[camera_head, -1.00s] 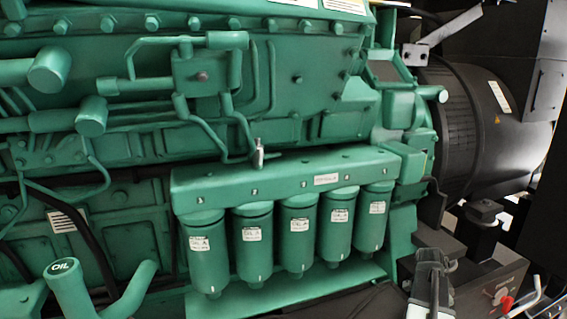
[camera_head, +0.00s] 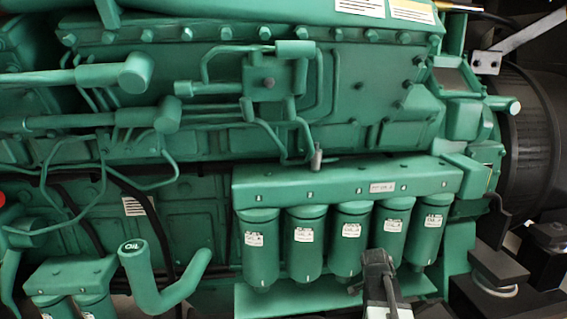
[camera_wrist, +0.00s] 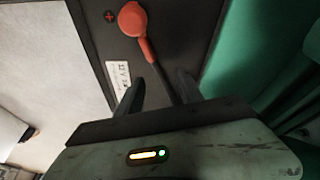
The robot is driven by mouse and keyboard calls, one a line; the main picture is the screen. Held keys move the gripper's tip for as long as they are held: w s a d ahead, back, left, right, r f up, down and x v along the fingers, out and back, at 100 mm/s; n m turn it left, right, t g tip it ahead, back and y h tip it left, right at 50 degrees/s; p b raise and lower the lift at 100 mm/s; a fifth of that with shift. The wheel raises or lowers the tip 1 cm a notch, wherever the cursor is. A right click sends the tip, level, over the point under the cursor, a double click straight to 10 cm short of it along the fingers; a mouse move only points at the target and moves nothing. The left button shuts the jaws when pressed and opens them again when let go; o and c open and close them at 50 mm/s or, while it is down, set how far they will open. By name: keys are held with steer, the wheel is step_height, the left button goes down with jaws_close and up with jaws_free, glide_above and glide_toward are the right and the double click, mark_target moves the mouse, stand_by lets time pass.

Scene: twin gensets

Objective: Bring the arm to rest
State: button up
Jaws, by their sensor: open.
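My gripper (camera_head: 378,262) shows at the lower edge of the head view, dark and pale, in front of the row of green filter canisters. In the wrist view its two dark fingers (camera_wrist: 158,92) stand apart, so it is open. A dark cable (camera_wrist: 164,84) with a red cap (camera_wrist: 132,18) shows between the fingers in that picture. I cannot tell how far beyond them it lies. I see nothing held.
The green engine (camera_head: 200,150) fills most of the head view. Its filter canisters (camera_head: 305,245) hang behind my gripper. A green oil filler pipe (camera_head: 140,270) rises at lower left. A black box (camera_wrist: 95,45) with a plus mark lies under the red cap.

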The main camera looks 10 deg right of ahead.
steer(key=s+a+n+y, duration=0.1)
steer(key=a+n, duration=0.3)
steer(key=a, duration=0.4)
steer(key=s+a+n+y, duration=0.1)
steer(key=a+n, duration=0.3)
steer(key=a, duration=0.4)
steer(key=s+a+n+y, duration=0.1)
steer(key=a+n, duration=0.3)
steer(key=a, duration=0.4)
steer(key=shift+s+a+g+p, duration=0.3)
steer(key=shift+s+a+p, duration=0.1)
steer(key=shift+s, duration=0.15)
steer(key=shift+s+a+n+y, duration=0.2)
steer(key=shift+s+n+y, duration=0.1)
steer(key=shift+n, duration=0.5)
steer(key=shift+a+n, duration=0.2)
steer(key=shift+n, duration=0.5)
steer(key=shift+c, duration=0.8)
steer(key=shift+d, duration=0.15)
